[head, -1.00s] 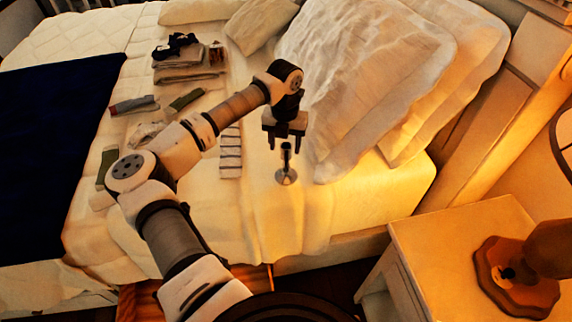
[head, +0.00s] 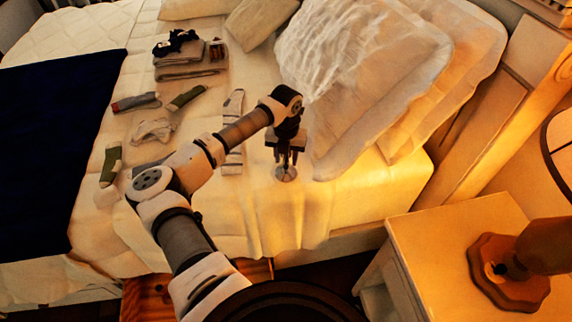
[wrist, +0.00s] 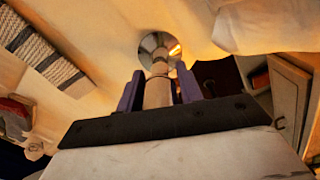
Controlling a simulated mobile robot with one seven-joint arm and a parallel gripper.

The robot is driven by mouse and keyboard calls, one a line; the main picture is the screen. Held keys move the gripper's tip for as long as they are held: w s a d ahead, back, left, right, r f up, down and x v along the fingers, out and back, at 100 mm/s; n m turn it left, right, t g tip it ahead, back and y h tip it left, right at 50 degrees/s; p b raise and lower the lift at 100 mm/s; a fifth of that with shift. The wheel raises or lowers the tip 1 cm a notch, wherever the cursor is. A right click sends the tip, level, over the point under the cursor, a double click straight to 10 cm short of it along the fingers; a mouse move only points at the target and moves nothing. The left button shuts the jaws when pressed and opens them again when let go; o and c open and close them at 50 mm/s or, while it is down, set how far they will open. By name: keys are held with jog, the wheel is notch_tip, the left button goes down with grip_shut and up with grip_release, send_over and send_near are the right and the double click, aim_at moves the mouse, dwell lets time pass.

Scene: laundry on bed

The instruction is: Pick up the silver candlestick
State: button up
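The silver candlestick (head: 287,174) stands upright on the bed near its side edge, left of the big pillows. In the head view its round base shows below my gripper (head: 286,158), and its upper part is hidden by the fingers. In the wrist view the shiny round base of the candlestick (wrist: 158,45) lies beyond the fingertips. Its stem runs between the two fingers of my gripper (wrist: 159,85). The fingers are apart, with a narrow gap visible beside the stem, so the gripper is open around it.
Large white pillows (head: 365,75) rise just right of the gripper. A striped sock (head: 233,130) lies to its left, with several socks and a folded clothes stack (head: 188,60) farther off. A nightstand (head: 420,235) with a lamp (head: 515,265) stands at the lower right.

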jog(key=c, duration=0.7)
jog(key=shift+r, duration=0.1)
